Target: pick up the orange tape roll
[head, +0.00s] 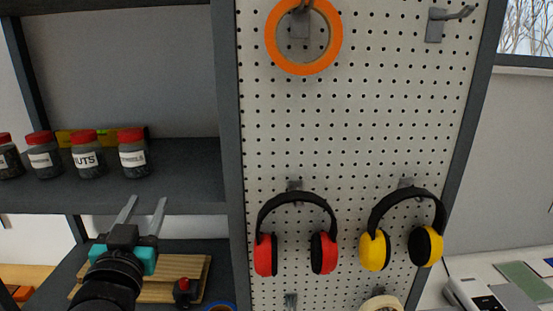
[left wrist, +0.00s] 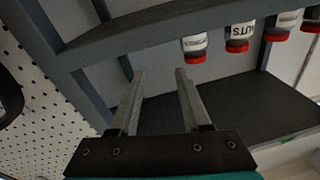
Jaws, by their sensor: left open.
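The orange tape roll (head: 333,61) hangs on a hook at the top of the white pegboard in the head view. It is not in the left wrist view. My left gripper (head: 145,207) is open and empty, in front of the shelf unit, below and to the left of the tape roll and well apart from it. In the left wrist view its two fingers (left wrist: 157,88) stand apart with nothing between them. My right gripper is not in view.
The pegboard (head: 330,140) also carries red earmuffs (head: 265,255), yellow earmuffs (head: 374,250) and an empty hook (head: 450,18). Several red-lidded jars (head: 133,155) stand on the shelf at left. A dark upright post (head: 227,110) separates shelf and pegboard. Wooden boards (head: 185,268) lie below.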

